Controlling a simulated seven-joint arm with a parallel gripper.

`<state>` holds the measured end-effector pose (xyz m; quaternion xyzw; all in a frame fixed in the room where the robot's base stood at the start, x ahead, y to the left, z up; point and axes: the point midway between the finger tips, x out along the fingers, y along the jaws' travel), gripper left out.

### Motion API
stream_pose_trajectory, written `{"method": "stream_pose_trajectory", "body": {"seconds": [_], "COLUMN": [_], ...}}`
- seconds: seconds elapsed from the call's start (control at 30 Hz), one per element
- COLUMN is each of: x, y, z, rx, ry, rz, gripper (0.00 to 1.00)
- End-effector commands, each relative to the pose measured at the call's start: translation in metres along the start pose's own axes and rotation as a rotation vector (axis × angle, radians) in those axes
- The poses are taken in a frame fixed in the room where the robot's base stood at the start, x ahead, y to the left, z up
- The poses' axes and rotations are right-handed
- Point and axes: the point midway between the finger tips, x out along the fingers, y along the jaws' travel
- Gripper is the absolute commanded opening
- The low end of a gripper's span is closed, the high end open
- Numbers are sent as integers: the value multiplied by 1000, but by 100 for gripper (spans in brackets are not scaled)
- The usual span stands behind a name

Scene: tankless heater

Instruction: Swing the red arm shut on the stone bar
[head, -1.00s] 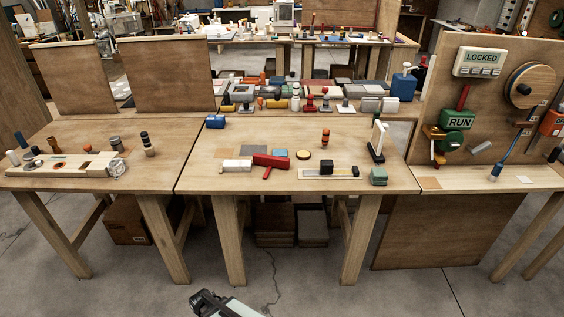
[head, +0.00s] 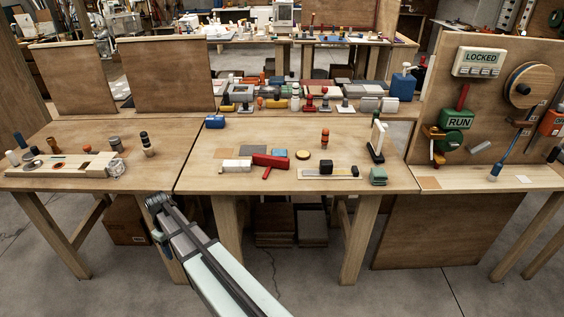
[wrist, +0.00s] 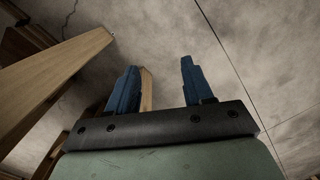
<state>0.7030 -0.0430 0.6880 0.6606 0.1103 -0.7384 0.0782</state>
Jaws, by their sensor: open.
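The red arm (head: 270,161) lies on the middle table as a red block with a short handle pointing toward the front edge. A pale bar (head: 237,165), which may be the stone bar, lies just left of it. I cannot tell whether the two touch. My gripper (wrist: 158,78) shows two blue fingers in the wrist view, spread apart with nothing between them. It is over the floor, apart from the red arm. In the head view my arm reaches up from the bottom to in front of the gap between the left and middle tables; the fingers are not clear there.
On the middle table (head: 205,180) a black block (head: 326,167) sits on a ruled strip, with a green block (head: 378,176) and a white upright frame (head: 377,140) to the right. Wooden table legs (wrist: 55,75) stand near my gripper. Open floor lies in front.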

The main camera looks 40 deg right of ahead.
Motion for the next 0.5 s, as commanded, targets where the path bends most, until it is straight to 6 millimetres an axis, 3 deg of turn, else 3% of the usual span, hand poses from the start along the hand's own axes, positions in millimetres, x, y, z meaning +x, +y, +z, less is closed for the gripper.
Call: {"method": "stream_pose_trajectory", "body": {"seconds": [0.1,0.27,0.37,0.5], "x": [-46,-108,-148,-200], "y": [18,48,77,142], "z": [-24,-42,-47,-33], "rx": [-24,-59,-83,-119], "ry": [41,86,111,132], "rz": [12,29,42,60], "gripper": [51,51,51,51]}}
